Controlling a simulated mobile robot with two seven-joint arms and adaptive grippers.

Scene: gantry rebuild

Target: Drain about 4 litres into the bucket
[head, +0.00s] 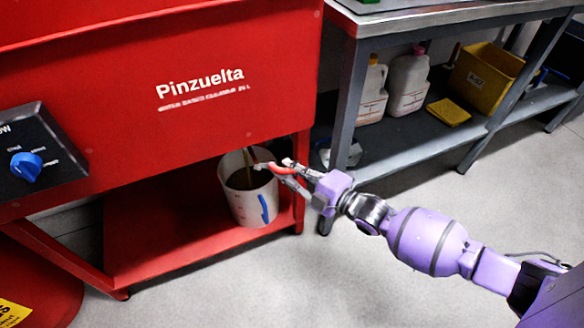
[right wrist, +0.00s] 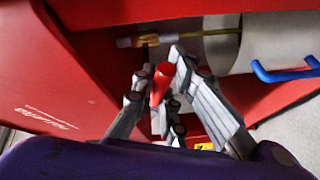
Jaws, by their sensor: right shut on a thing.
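A white bucket (head: 248,205) with a blue handle stands on the low red shelf under the red machine. Dark brown liquid (head: 250,178) lies inside it, and a thin brownish stream (head: 249,158) runs down into it. My right gripper (head: 280,169) is shut on the red valve handle (right wrist: 163,80) by the bucket's rim. In the right wrist view the brass valve (right wrist: 148,41) shows just beyond the fingers, with the yellowish stream (right wrist: 207,32) leading to the bucket (right wrist: 262,40). The liquid level against any scale cannot be read. My left gripper is out of view.
The red machine (head: 190,110) hangs over the shelf (head: 170,235). A blue knob (head: 26,166) sits on its black panel. A grey bench (head: 420,150) at the right holds white jugs (head: 408,82) and a yellow bin (head: 484,77). The floor in front is clear.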

